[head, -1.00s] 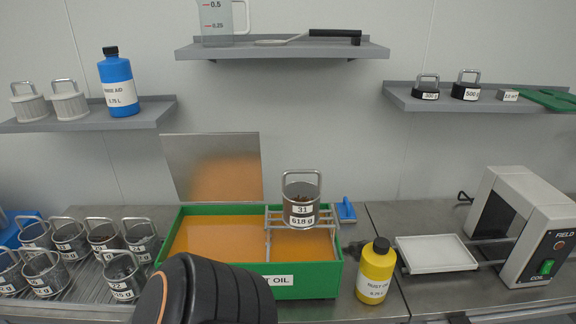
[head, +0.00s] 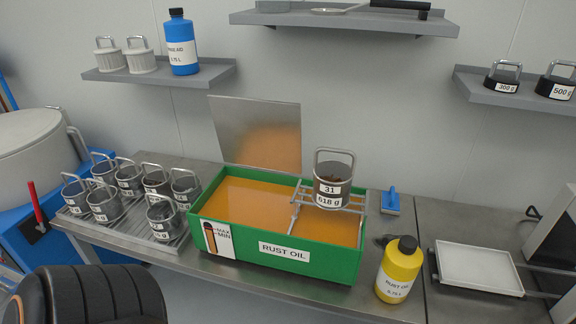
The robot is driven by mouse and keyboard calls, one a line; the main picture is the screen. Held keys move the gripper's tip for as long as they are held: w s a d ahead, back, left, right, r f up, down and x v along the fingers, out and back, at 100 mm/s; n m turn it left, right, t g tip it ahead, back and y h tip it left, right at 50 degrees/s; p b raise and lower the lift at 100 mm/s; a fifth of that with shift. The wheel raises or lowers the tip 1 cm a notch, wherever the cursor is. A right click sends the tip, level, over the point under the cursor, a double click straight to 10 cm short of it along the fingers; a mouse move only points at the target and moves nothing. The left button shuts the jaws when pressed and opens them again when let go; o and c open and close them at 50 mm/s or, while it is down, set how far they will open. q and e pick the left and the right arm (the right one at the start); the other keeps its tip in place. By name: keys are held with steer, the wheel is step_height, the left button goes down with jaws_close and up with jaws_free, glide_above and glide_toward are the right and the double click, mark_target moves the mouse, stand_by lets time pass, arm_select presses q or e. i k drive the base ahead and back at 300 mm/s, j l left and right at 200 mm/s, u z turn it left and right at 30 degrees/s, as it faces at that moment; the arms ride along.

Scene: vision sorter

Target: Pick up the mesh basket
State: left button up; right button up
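A metal mesh basket (head: 332,182) labelled "31" and "618 g" stands upright on a wire rack (head: 299,209) over the right part of the green rust oil tank (head: 222,257). Its wire handle stands up and dark contents show inside. Several similar baskets (head: 104,205) with handles stand on a ribbed metal tray (head: 179,246) at the left. A black ribbed part of my arm shows at the lower left, but neither gripper is in view. Nothing is seen touching the basket on the rack.
The tank's lid (head: 256,135) stands open behind it. A yellow rust oil bottle (head: 398,270) stands right of the tank, near a white tray (head: 478,268). A blue-handled tool (head: 391,201) lies behind the bottle. A blue machine (head: 40,265) stands at the far left.

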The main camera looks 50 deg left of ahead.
mark_target(332, 179)
steer(key=l+u, duration=0.1)
steer(key=u, duration=0.35)
steer(key=i+l+u, duration=0.1)
steer(key=u, duration=0.4)
steer(key=l+u, duration=0.25)
steer(key=u, duration=0.2)
